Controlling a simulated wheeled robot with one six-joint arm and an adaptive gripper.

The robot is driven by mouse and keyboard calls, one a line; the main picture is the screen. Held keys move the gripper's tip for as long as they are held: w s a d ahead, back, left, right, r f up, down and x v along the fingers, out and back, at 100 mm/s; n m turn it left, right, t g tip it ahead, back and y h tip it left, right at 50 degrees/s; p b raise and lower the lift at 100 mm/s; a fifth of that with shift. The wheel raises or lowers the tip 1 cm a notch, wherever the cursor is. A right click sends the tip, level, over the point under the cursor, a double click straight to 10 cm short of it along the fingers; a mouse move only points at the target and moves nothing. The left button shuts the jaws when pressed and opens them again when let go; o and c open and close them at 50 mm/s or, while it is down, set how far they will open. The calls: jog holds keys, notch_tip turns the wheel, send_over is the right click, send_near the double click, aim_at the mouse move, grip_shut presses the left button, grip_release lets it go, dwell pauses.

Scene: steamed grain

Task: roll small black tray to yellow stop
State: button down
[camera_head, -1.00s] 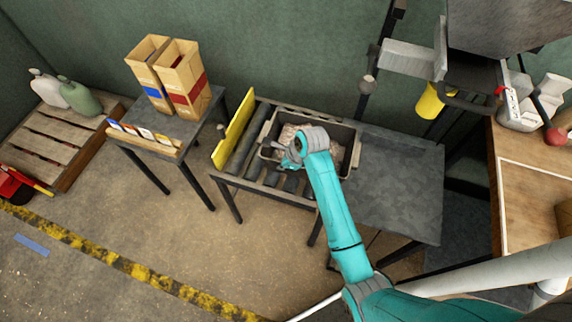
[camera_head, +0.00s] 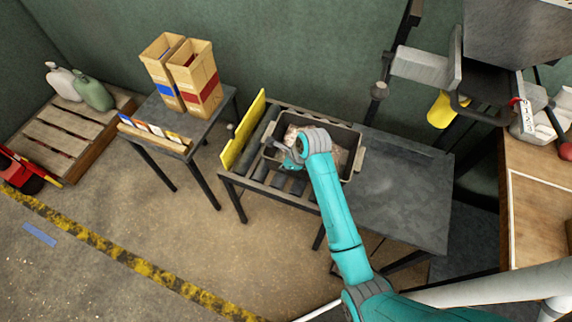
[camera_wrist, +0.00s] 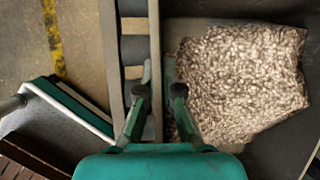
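The small black tray (camera_head: 346,172) sits on the roller conveyor and holds a clear bag of pale grain (camera_head: 341,157). The yellow stop (camera_head: 243,130) is an upright plate at the left end of the rollers, with a short gap between it and the tray. My gripper (camera_head: 287,163) is at the tray's front wall, toward its left end. In the wrist view my gripper (camera_wrist: 158,72) has one finger on each side of the tray wall (camera_wrist: 157,30), with the fingertips close against it. The grain bag (camera_wrist: 240,80) lies beside the inner finger.
A dark table (camera_head: 400,200) adjoins the conveyor at right, its top clear. A small table at left bears two paper bags (camera_head: 195,80) and a card rack (camera_head: 155,135). A yellow cylinder (camera_head: 441,110) hangs behind. Bare rollers (camera_head: 262,150) lie between tray and stop.

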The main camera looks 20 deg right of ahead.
aim_at(265, 160)
jog(key=shift+w+a, duration=2.35)
jog(key=shift+w, duration=0.15)
jog(key=shift+w+a, duration=0.1)
jog(key=shift+w, duration=0.05)
jog(key=shift+w+a, duration=1.05)
jog(key=shift+w, duration=0.05)
jog(key=shift+r, duration=0.1)
dwell(0.6)
jog(key=c, duration=1.2)
grip_release()
jog(key=shift+c, duration=0.2)
jog(key=v, duration=1.2)
